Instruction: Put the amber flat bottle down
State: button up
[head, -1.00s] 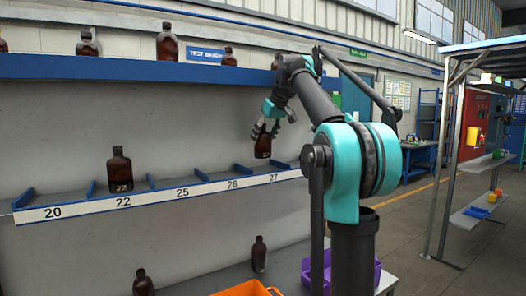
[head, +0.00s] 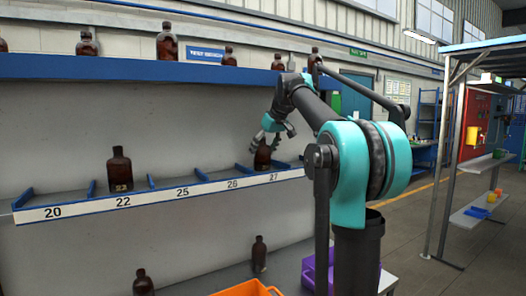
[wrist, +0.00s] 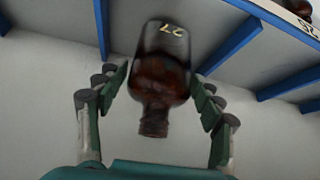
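The amber flat bottle (head: 263,158) is dark brown and marked 27. It is upright in the shelf bay behind the label 27, its base partly hidden by the front lip. In the wrist view the bottle (wrist: 161,76) shows between two blue dividers. My gripper (head: 266,141) is around the bottle's upper part. In the wrist view my gripper's fingers (wrist: 163,84) are spread either side of the bottle, with narrow gaps showing on both sides.
The numbered shelf (head: 83,207) has blue dividers; another amber bottle (head: 120,171) stands in bay 22. Several bottles stand on the blue upper shelf (head: 120,68). Below are an orange crate (head: 243,289), a purple crate (head: 308,275) and two bottles. Bays 20 and 25 look empty.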

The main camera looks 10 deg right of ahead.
jog(key=shift+o, duration=0.4)
jog(key=shift+r, duration=0.15)
jog(key=v, duration=1.2)
